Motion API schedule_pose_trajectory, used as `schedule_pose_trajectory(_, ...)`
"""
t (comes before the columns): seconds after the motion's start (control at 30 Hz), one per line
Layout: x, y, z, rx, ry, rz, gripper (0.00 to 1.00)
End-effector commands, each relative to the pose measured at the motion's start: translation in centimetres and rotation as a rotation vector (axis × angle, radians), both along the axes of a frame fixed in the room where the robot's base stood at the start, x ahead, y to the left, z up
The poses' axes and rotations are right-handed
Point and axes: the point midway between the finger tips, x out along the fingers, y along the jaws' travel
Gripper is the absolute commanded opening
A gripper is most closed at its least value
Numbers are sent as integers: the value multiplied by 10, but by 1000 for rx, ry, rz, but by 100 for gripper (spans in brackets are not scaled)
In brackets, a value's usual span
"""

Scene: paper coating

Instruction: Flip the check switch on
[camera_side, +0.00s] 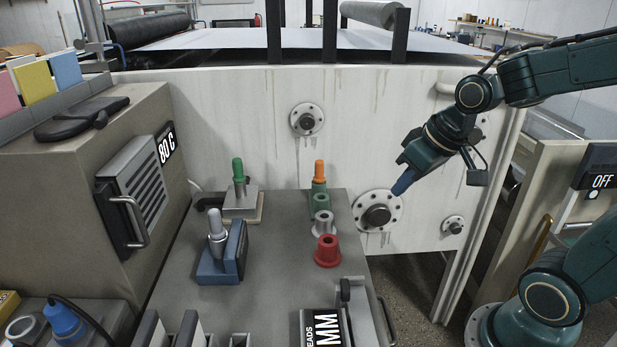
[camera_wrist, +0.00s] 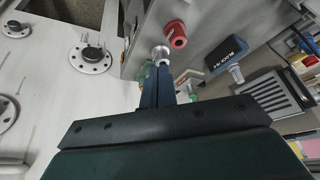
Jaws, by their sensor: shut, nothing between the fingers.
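A black panel reading OFF (camera_side: 601,181) is on the beige cabinet at the right edge of the side view. A small pale round spot (camera_side: 592,194) shows at the panel's lower edge; I cannot tell whether it is the check switch's knob or a lamp. My gripper (camera_side: 402,187) has blue fingers, shut and empty, in front of the white machine wall, well to the left of the panel. In the wrist view its fingers (camera_wrist: 160,72) are together. The panel is not visible in the wrist view.
A grey bench holds a red collar (camera_side: 327,251), a green-handled tool (camera_side: 239,171), an orange-topped green stack (camera_side: 319,177) and a blue block (camera_side: 223,263) with a metal knob. The wall has round flanges (camera_side: 378,211). An 80 C heater box (camera_side: 140,190) stands left.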

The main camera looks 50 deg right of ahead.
Motion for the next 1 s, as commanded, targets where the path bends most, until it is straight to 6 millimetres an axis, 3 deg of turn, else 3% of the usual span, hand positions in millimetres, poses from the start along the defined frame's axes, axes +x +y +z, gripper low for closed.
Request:
schedule_pose_trajectory(0.5,50,-52,-57,95,1,-101,0)
schedule_pose_trajectory(1.0,74,-111,-125,207,-33,-242,0)
